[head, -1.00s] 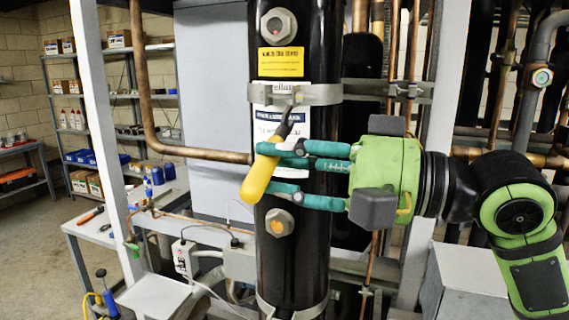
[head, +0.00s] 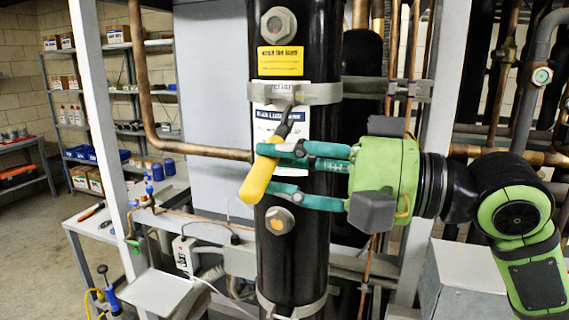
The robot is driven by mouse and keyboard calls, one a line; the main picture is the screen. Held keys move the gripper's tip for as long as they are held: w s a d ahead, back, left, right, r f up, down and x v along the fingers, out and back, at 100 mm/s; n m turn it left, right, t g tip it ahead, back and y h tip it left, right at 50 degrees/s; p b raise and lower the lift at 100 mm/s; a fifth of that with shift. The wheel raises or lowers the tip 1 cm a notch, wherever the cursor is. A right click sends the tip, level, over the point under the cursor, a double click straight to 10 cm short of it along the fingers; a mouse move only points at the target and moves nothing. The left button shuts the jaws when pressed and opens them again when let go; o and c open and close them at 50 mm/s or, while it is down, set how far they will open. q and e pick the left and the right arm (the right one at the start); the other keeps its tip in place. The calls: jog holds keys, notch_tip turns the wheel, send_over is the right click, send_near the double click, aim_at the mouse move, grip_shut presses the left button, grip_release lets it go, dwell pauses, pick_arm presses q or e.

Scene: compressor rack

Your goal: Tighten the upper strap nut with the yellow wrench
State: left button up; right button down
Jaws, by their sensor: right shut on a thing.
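My right gripper (head: 285,172) comes in from the right and is shut on the yellow-handled wrench (head: 259,178). The wrench is tilted, its yellow handle down to the left and its dark shaft rising to the upper right. Its head reaches the upper strap (head: 318,94), a metal band around the black vertical cylinder (head: 318,235). The strap nut (head: 294,94) is small and partly hidden by the wrench head; I cannot tell whether the jaw is seated around it. My left gripper is not in view.
A lower strap (head: 299,308) circles the cylinder near the bottom. A workbench (head: 85,225) with bottles and tools is at the lower left. More pipes crowd the right.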

jog(key=shift+w+r, duration=0.15)
jog(key=shift+w, duration=0.05)
jog(key=shift+w+d+p, duration=0.15)
jog(key=shift+w+p, duration=0.05)
jog(key=shift+p, duration=0.25)
jog(key=shift+r, duration=0.1)
dwell(0.4)
jog(key=shift+w+d+r+p, duration=0.15)
jog(key=shift+w+p, duration=0.15)
jog(key=shift+p, duration=0.15)
jog(key=shift+w+d+r+p, duration=0.15)
jog(key=shift+w+r+p, duration=0.1)
jog(key=shift+w+p, duration=0.5)
dwell(0.9)
jog(key=shift+r, duration=0.1)
dwell(0.3)
jog(key=shift+w+d+p, duration=0.1)
jog(key=shift+w+p, duration=0.1)
jog(key=shift+p, duration=0.2)
jog(key=shift+r, duration=0.1)
jog(key=shift+w+p, duration=0.2)
jog(key=shift+p, duration=0.15)
